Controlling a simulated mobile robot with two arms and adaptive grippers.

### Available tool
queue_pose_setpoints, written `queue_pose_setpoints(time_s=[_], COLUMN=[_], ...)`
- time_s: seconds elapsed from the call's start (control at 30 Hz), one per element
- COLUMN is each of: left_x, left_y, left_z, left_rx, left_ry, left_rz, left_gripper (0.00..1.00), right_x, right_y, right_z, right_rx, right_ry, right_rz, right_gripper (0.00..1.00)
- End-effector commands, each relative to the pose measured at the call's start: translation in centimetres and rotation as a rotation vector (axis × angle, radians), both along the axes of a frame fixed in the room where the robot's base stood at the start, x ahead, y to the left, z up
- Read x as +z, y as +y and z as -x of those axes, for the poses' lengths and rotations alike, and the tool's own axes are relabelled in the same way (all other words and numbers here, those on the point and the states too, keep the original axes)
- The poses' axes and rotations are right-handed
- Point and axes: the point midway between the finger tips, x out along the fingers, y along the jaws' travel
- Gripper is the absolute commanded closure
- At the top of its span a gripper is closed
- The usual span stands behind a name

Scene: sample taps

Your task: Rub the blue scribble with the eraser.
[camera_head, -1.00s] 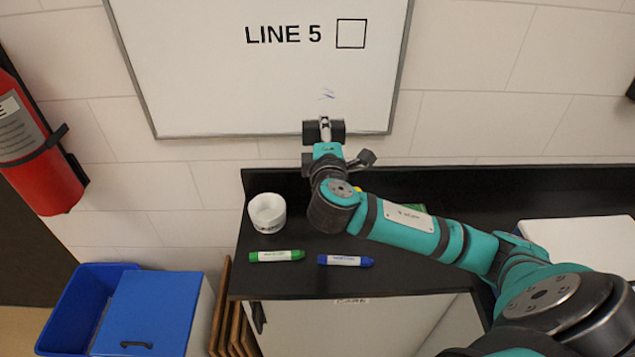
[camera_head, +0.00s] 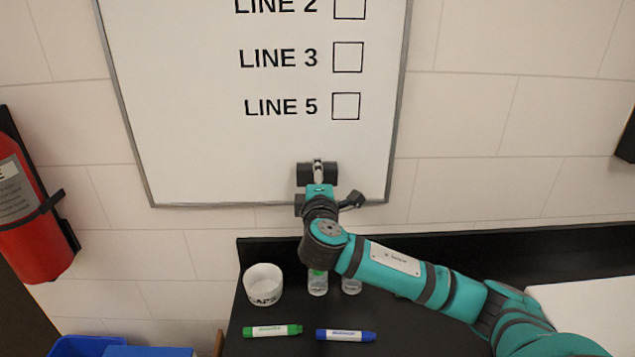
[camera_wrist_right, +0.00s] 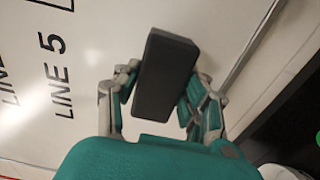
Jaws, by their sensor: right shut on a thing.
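My right gripper (camera_head: 318,176) is at the lower part of the whiteboard (camera_head: 200,120), below the "LINE 5" row. It is shut on a dark block-shaped eraser (camera_wrist_right: 165,75), gripped between both fingers. In the head view the eraser (camera_head: 304,174) shows on both sides of the gripper, in front of the board; I cannot tell whether it touches the surface. No blue scribble shows now; its place is behind the eraser and gripper, so I cannot tell whether any mark is left. My left gripper is not in view.
A black counter (camera_head: 240,318) below the board holds a white cup (camera_head: 263,283), a green marker (camera_head: 272,331), a blue marker (camera_head: 346,335) and small clear bottles (camera_head: 318,283). A fire extinguisher (camera_head: 35,215) hangs at left. Blue bins (camera_head: 85,346) stand below.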

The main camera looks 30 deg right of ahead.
Motion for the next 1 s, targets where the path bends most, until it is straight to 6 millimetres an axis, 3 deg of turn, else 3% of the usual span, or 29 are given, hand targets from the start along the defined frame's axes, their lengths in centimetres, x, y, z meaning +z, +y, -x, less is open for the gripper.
queue_pose_setpoints(time_s=[1.0], left_x=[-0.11], left_y=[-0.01], left_z=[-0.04], left_rx=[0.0], left_ry=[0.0], left_rz=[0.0], left_gripper=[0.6], right_x=[0.01], right_y=[-0.51], right_z=[-0.8], right_rx=[-0.001], right_ry=[0.0], right_rz=[0.001], right_gripper=[0.84])
